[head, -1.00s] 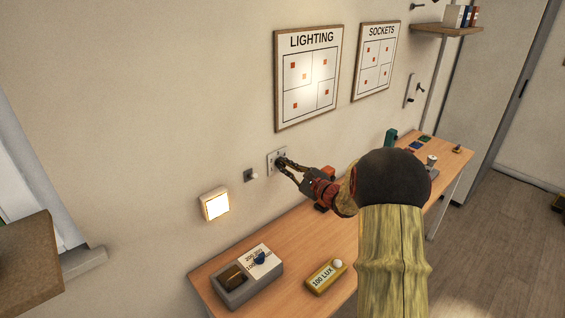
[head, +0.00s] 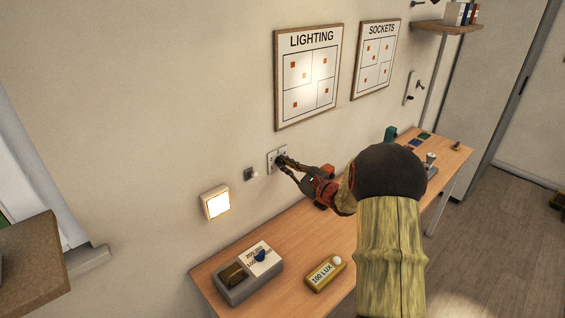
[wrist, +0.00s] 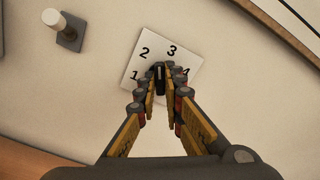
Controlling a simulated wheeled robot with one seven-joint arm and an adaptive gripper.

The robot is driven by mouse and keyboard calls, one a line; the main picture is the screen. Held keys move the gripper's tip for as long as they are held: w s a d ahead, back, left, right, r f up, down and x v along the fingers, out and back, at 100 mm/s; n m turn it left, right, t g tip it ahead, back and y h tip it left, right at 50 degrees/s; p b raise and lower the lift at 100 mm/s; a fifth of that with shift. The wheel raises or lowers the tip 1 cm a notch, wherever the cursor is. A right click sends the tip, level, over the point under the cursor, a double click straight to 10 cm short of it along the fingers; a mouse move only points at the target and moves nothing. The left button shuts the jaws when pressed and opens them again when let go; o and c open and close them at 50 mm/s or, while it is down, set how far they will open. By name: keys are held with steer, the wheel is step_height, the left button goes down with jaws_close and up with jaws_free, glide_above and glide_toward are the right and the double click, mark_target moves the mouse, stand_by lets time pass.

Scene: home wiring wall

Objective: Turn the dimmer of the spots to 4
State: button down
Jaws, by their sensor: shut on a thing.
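The dimmer is a white plate (wrist: 123,53) on the wall with the digits 1, 2, 3 and 4 around a small dark knob (wrist: 159,77). In the wrist view the plate looks tilted, and the knob's light mark points up, roughly between 2 and 3. The 4 is partly hidden by a fingertip. My gripper (wrist: 160,80) is shut on the knob, one finger on each side. In the head view my gripper (head: 280,161) is at the plate (head: 271,158), and its fingers hide the knob.
A small grey switch (head: 250,174) is left of the plate; a lit square lamp (head: 216,204) is further left. Below, the wooden bench (head: 303,239) holds a grey box (head: 236,292) and a yellow 100 LUX device (head: 323,278). The LIGHTING board (head: 309,75) hangs above.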

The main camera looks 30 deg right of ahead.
steer(key=shift+f+m+p, duration=0.1)
steer(key=shift+m+p, duration=0.2)
steer(key=shift+m+p, duration=0.65)
steer(key=shift+m, duration=0.05)
steer(key=shift+m+p, duration=0.9)
steer(key=shift+m, duration=0.1)
steer(key=shift+m+p, duration=0.95)
steer(key=shift+m, duration=0.05)
